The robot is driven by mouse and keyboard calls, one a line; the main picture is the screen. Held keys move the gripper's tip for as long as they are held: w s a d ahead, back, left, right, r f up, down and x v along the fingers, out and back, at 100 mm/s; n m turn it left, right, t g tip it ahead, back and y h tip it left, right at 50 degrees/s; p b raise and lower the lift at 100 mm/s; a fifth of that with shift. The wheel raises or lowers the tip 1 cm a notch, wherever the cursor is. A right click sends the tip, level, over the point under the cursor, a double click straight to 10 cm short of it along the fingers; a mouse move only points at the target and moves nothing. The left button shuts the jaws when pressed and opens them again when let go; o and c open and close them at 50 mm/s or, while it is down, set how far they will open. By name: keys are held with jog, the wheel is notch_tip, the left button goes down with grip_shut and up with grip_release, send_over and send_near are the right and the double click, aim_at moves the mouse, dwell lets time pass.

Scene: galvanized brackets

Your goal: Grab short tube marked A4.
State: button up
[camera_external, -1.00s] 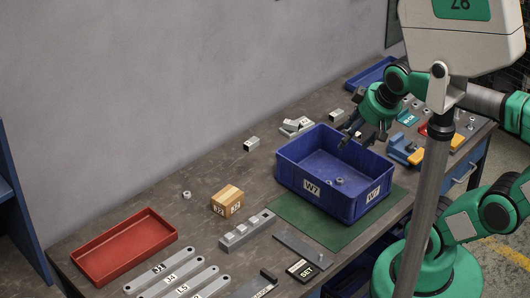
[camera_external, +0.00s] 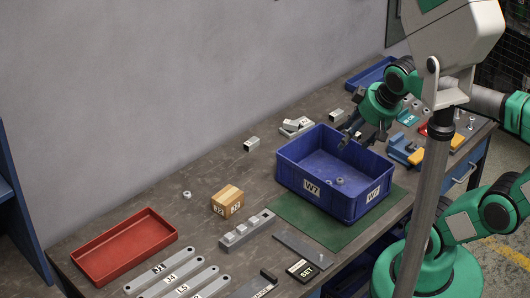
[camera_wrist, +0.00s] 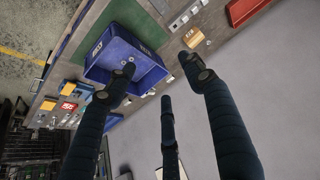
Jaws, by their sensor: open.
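Short square grey metal tubes lie on the bench behind the blue bin. One stands apart (camera_external: 251,144), one lies in a small cluster (camera_external: 291,127), and one is close to my gripper (camera_external: 336,117). No A4 mark is readable on any of them. My gripper (camera_external: 350,137) hangs over the back right rim of the bin, left of my arm. In the wrist view its dark fingers (camera_wrist: 163,82) are spread, with nothing between them. Parts of the bench behind my gripper are hidden by it.
The blue W7 bin (camera_external: 312,187) stands on a green mat (camera_external: 316,229) with small nuts inside. A red tray (camera_external: 124,248), a wooden block (camera_external: 227,202) and labelled flat bars (camera_external: 172,272) lie at left. Blue clamps (camera_external: 404,150) are at right.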

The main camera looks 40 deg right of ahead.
jog(key=shift+o, duration=0.5)
jog(key=w+d+r+m+g+p, duration=0.1)
jog(key=w+r+m, duration=0.15)
jog(key=w, duration=0.55)
jog(key=w+d+r+m+p, duration=0.2)
jog(key=w+r, duration=0.1)
jog(key=w, duration=0.6)
jog(key=w+d+f+m+g+p, duration=0.1)
jog(key=w+d+f+m, duration=0.1)
jog(key=w, duration=0.7)
jog(key=w+d+f+m+g+p, duration=0.1)
jog(key=w+d+f+m, duration=0.1)
jog(key=w, duration=0.6)
jog(key=w+d+f+m+g+p, duration=0.15)
jog(key=w+d+f+m, duration=0.3)
jog(key=w+f, duration=0.9)
jog(key=w+d+f+m, duration=0.1)
jog(key=w+d+f, duration=0.1)
jog(key=f, duration=0.3)
jog(key=w+d+f+m+p, duration=0.1)
jog(key=w+d+f, duration=0.1)
jog(key=w+f, duration=0.2)
jog(key=w+d+f+m+g+p, duration=0.1)
jog(key=w+d+f, duration=0.1)
jog(key=w+f, duration=0.2)
notch_tip(320, 180, down, 4)
jog(key=shift+d+r+m, duration=0.2)
jog(key=shift+d+m, duration=0.15)
jog(key=shift+m, duration=0.05)
